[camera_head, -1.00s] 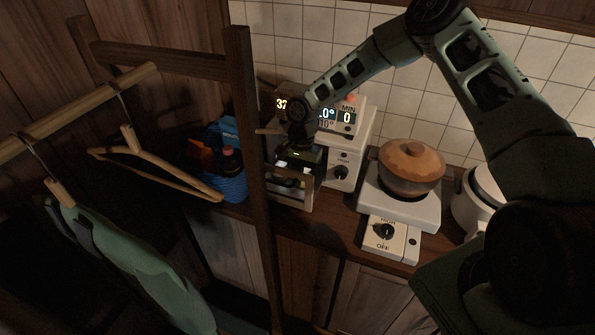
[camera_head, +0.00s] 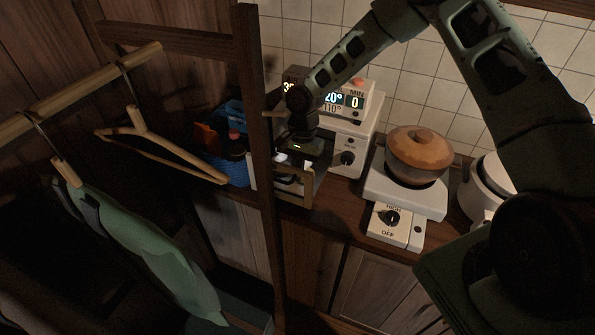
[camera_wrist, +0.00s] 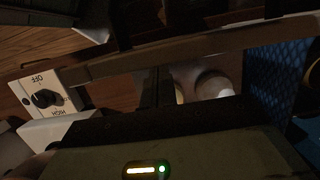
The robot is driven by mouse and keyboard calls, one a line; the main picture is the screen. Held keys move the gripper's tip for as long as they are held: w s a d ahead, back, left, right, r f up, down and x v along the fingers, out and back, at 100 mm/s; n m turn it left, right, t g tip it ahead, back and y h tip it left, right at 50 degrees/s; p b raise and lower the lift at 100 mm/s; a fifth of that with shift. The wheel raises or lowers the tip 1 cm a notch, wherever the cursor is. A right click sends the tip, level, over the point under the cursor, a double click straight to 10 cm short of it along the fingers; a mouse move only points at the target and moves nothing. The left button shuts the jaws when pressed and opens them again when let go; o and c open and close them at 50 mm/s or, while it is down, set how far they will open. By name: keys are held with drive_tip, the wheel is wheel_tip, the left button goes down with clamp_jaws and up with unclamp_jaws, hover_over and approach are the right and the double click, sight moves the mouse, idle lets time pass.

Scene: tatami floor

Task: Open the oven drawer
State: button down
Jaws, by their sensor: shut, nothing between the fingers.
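The oven (camera_head: 345,125) stands on the counter against the tiled wall, a white and dark unit with lit displays and a knob. A pale wooden frame (camera_head: 293,188), seemingly the drawer front, shows below my gripper (camera_head: 292,163). White items show behind it. In the wrist view a wooden bar (camera_wrist: 200,45) crosses just beyond my gripper (camera_wrist: 156,88), with a white and brown round item (camera_wrist: 212,85) near it. My gripper is shut and empty. I cannot tell whether it touches the bar. My arm hides part of the oven.
A dark wooden post (camera_head: 262,170) stands close left of my gripper. A blue basket (camera_head: 232,165) is behind it. A hot plate (camera_head: 405,192) with a lidded pot (camera_head: 419,152) is to the right. A rack with a hanger (camera_head: 160,155) and green garment (camera_head: 150,245) fills the left.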

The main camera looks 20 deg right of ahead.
drive_tip(key=p+v, duration=0.6)
drive_tip(key=v, duration=0.4)
drive_tip(key=s+d+r+n+t+h, duration=0.1)
drive_tip(key=s+d+r+n+t, duration=0.1)
drive_tip(key=s+d+r+n, duration=0.55)
drive_tip(key=s+d+r+n+t+h, duration=0.1)
drive_tip(key=s+d+r+n+t, duration=0.15)
drive_tip(key=s+r, duration=0.9)
drive_tip(key=s+a+f+n+g+b, duration=0.1)
drive_tip(key=s+a+f+n+b, duration=0.2)
drive_tip(key=a, duration=0.6)
drive_tip(key=s+a+f+n+g+b, duration=0.1)
drive_tip(key=s+a+f+n+b, duration=0.2)
drive_tip(key=s+a+f+b, duration=0.3)
drive_tip(key=s+a+b, duration=0.2)
drive_tip(key=s+a, duration=0.1)
drive_tip(key=a, duration=0.1)
drive_tip(key=shift+s+n+y, duration=0.3)
drive_tip(key=shift+s+n, duration=0.05)
drive_tip(key=shift+n, duration=0.05)
drive_tip(key=shift+g, duration=0.25)
